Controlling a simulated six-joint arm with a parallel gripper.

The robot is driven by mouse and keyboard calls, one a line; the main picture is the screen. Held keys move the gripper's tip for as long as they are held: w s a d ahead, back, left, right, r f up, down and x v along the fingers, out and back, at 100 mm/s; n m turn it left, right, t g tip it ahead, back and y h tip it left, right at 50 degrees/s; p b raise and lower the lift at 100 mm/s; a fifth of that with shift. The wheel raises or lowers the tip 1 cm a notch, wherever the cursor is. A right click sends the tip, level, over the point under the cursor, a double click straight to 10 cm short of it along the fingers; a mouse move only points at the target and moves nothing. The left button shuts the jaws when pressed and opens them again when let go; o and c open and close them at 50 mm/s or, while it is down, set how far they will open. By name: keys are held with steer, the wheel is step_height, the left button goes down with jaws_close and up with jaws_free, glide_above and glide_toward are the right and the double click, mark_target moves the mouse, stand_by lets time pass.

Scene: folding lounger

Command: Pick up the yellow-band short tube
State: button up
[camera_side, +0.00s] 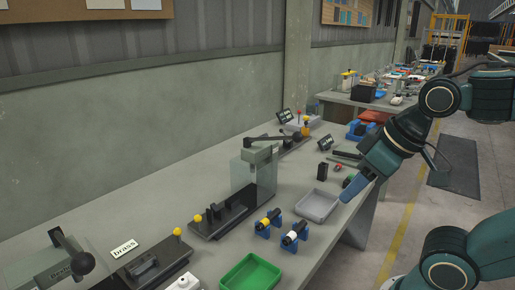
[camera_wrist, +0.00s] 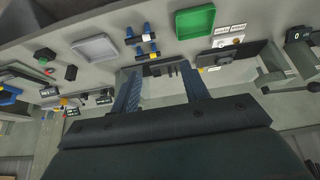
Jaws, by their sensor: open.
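The yellow-band short tube (camera_side: 268,221) is a small dark tube with a yellow band, resting level across a blue holder in the side view. It is small in the wrist view (camera_wrist: 147,51), beyond my fingertips. A similar tube with a white band (camera_side: 293,236) rests in another blue holder beside it. My gripper (camera_side: 346,195) is high above the right edge of the bench, well apart from both tubes. In the wrist view its two blue fingers (camera_wrist: 160,74) are spread with nothing between them.
A grey tray (camera_side: 317,218) and a green tray (camera_side: 250,286) stand on either side of the tubes. A dark fixture with a clear guard (camera_side: 235,180) and yellow-knobbed devices stand towards the wall. A label reading brass (camera_side: 124,247) lies near the front.

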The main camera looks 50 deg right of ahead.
steer(key=w, duration=0.1)
steer(key=n+g, duration=0.5)
steer(key=n, duration=1.2)
glide_above(269, 216)
step_height(269, 216, down, 17)
steer(key=shift+s+a+f, duration=0.1)
steer(key=shift+f, duration=0.05)
steer(key=shift+f+n+g, duration=0.3)
steer(key=shift+f+n, duration=0.1)
steer(key=shift+f, duration=0.05)
steer(key=shift+f, duration=0.1)
steer(key=shift+f, duration=2.4)
